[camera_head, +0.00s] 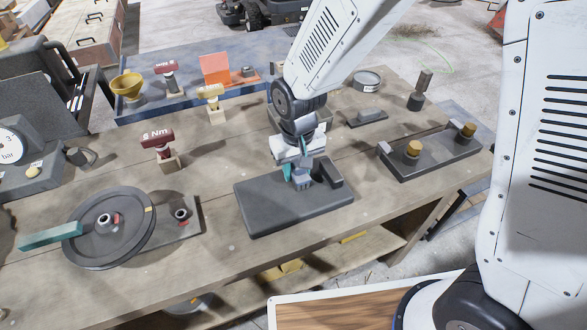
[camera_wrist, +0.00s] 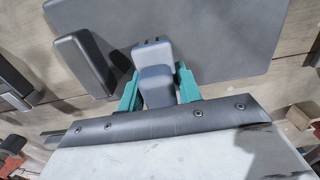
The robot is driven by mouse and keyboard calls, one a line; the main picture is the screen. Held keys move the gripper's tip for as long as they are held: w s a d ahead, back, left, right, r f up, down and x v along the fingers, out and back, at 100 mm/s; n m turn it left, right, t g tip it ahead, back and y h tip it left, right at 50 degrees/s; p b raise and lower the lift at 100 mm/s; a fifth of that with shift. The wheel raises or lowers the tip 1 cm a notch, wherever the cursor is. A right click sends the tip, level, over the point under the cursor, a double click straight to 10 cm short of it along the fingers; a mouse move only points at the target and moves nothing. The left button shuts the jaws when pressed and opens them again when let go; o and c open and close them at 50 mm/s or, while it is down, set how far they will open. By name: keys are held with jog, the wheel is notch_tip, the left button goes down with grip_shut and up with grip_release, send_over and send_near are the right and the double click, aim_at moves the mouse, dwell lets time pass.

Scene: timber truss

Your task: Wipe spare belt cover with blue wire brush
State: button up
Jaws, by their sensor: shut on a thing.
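The spare belt cover appears to be the flat dark grey slab (camera_head: 265,208) lying on the wooden bench; it fills the upper part of the wrist view (camera_wrist: 215,35). My gripper (camera_head: 301,172) points down over the slab's back part. Its teal fingers (camera_wrist: 158,88) are shut on a blue-grey block, apparently the blue wire brush (camera_wrist: 153,60), also visible in the head view (camera_head: 303,183). The brush's underside is hidden, so I cannot tell whether it touches the slab. A dark upright block (camera_head: 329,172) stands close by at the slab's back right; it also shows in the wrist view (camera_wrist: 84,62).
A large pulley wheel (camera_head: 108,228) with a teal handle lies at left. A dark plate with brass-coloured knobs (camera_head: 435,152) is at right. Torque tools (camera_head: 157,140), a yellow funnel (camera_head: 127,84) and a round tin (camera_head: 367,80) stand behind.

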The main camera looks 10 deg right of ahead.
jog(key=shift+w+d+f, duration=0.1)
jog(key=shift+w+d, duration=0.05)
jog(key=shift+d, duration=0.35)
jog(key=shift+w+d, duration=0.15)
jog(key=shift+d, duration=0.3)
jog(key=shift+s+a+f, duration=0.1)
jog(key=shift+s+a, duration=0.2)
jog(key=shift+a, duration=0.5)
jog(key=shift+s+a, duration=0.2)
jog(key=shift+a, duration=0.55)
jog(key=shift+w+d, duration=0.25)
jog(key=shift+d, duration=0.55)
jog(key=shift+w+d, duration=0.25)
jog(key=shift+d, duration=0.5)
jog(key=shift+s+a, duration=0.25)
jog(key=shift+a, duration=0.55)
jog(key=shift+s+a, duration=0.25)
jog(key=shift+a, duration=0.5)
jog(key=shift+r, duration=3.05)
